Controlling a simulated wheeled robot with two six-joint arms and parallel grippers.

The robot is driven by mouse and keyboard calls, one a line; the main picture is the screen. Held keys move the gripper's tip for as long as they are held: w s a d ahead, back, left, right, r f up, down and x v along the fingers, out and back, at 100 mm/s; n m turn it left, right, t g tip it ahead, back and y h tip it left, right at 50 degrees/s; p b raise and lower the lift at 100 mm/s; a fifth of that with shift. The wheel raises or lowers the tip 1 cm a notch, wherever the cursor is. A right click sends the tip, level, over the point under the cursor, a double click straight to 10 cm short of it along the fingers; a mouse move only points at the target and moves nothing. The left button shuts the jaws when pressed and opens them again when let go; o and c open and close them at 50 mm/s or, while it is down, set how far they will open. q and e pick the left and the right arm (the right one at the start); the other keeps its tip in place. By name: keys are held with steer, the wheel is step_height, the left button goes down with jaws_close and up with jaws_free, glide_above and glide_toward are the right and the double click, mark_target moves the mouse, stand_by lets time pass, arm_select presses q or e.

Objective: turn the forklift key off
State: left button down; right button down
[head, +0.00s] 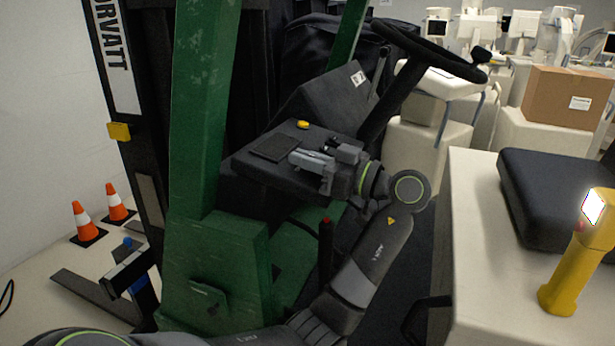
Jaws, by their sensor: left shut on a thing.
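The forklift has a green mast and frame (205,100) and a black dash panel (262,179) in the middle of the head view. My left gripper (299,158) is over the dash, its fingers pointing left. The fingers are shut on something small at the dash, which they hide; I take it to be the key. The key's angle cannot be seen. My right gripper is not in view.
A black steering wheel (432,52) rises behind the gripper. A yellow button (303,124) sits on the dash. A red-tipped lever (326,250) stands below the arm. At right are a black seat (555,205) and a yellow handheld device (570,265). Orange cones (83,222) stand at left.

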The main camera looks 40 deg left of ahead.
arm_select(q)
steer(key=shift+s+n+g+b, duration=0.1)
steer(key=shift+n+g+b, duration=0.65)
steer(key=shift+g, duration=0.25)
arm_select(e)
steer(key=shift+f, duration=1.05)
arm_select(q)
steer(key=c, duration=1.6)
jaws_free()
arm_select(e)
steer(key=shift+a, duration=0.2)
arm_select(q)
steer(key=shift+o, duration=0.2)
